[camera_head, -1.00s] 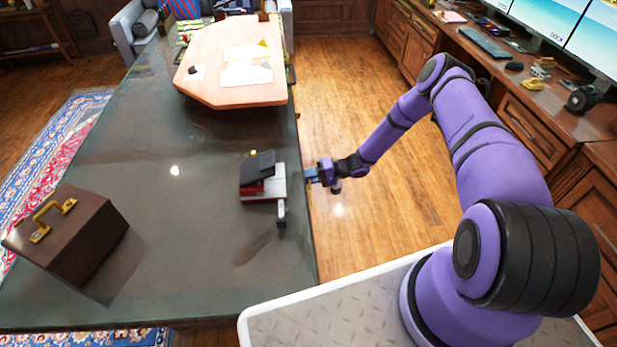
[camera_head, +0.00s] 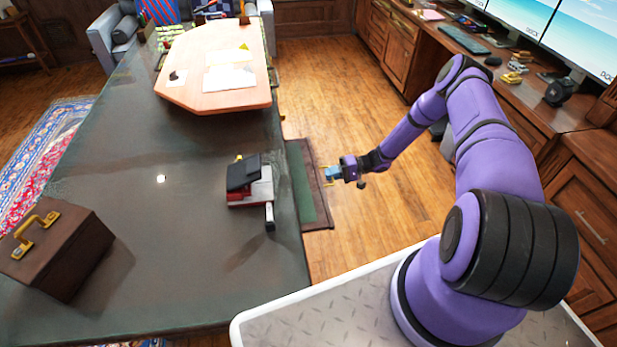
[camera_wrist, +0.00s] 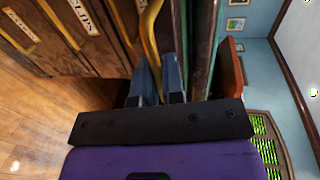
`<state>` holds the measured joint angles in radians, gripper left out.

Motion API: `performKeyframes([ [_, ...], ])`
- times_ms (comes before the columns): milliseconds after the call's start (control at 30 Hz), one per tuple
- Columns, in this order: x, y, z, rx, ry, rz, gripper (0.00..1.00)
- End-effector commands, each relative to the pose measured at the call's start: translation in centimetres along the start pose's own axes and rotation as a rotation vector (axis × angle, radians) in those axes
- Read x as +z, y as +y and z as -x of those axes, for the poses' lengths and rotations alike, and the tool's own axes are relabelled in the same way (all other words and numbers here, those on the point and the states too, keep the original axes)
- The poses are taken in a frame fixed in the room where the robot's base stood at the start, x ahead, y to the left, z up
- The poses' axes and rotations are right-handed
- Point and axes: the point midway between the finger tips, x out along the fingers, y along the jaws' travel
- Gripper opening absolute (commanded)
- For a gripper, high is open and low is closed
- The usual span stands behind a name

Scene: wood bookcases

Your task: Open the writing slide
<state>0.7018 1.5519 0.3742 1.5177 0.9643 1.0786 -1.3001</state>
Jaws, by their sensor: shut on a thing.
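The writing slide (camera_head: 308,198), a brown-edged board with a green panel, sticks out from the right side of the dark desk. Its brass handle (camera_wrist: 148,35) is on its front and runs between my blue fingers in the wrist view. My gripper (camera_head: 331,174) is shut on this handle, just right of the slide's front edge. It also shows in the wrist view (camera_wrist: 160,77). The fingers and mount hide part of the handle.
A red and black stapler-like device (camera_head: 250,184) sits on the desktop (camera_head: 180,240) near the slide. A brown case (camera_head: 60,255) stands at the left. Labelled drawers (camera_wrist: 75,30) are below. Wooden floor (camera_head: 330,110) is open to the right of the slide.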

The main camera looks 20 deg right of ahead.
Motion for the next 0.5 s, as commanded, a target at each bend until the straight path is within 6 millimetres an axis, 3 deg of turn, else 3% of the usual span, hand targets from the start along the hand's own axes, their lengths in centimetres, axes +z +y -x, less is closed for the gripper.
performKeyframes([
  [33,-0.1,0.5,2.0,0.002,0.006,0.001,0.00],
  [200,0.0,1.7,7.6,0.002,0.005,-0.001,0.00],
  [500,0.1,3.3,14.8,0.001,0.002,-0.001,0.00],
])
